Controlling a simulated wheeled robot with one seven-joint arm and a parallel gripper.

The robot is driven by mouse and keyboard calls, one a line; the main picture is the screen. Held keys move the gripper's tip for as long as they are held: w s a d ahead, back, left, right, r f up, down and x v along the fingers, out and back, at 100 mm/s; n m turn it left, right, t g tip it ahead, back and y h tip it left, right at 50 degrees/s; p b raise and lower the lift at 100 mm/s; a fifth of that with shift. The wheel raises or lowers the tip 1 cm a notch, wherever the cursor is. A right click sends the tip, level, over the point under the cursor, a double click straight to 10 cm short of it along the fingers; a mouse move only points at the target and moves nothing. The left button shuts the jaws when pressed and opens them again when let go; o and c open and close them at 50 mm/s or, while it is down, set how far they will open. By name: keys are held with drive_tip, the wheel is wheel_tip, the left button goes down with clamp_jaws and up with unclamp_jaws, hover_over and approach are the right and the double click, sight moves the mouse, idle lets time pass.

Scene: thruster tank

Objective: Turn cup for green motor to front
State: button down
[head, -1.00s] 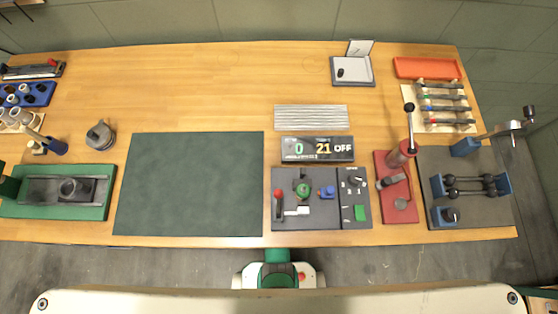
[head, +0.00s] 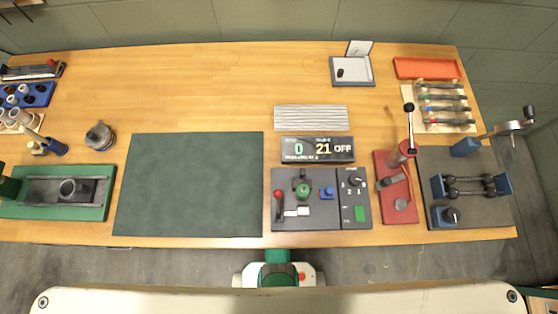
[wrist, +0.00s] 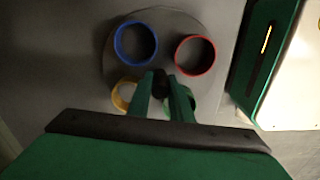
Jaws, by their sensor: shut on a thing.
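In the wrist view a round grey turntable (wrist: 165,28) carries coloured cups. The blue-rimmed cup (wrist: 135,41) is at upper left and the red-rimmed cup (wrist: 195,54) at upper right. The yellow-rimmed cup (wrist: 118,97) is at lower left, partly covered by my left finger. At lower right, a cup rim beside my right finger is mostly hidden; the little that shows looks green. My gripper (wrist: 163,84) is shut on a dark knob (wrist: 161,76) at the middle of the turntable, between the cups. My gripper and the turntable do not show in the head view.
A green-sided box with a white face (wrist: 268,45) stands close to the right of the turntable. In the head view the bench holds a dark green mat (head: 190,185), a control panel (head: 320,220) and a green tray fixture (head: 60,212).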

drive_tip(key=shift+w+n, duration=0.1)
drive_tip(key=shift+n, duration=0.2)
drive_tip(key=shift+d, duration=0.2)
drive_tip(key=shift+a+n, duration=0.15)
drive_tip(key=shift+n, duration=0.55)
drive_tip(key=shift+a, duration=0.15)
drive_tip(key=c, duration=1.7)
unclamp_jaws()
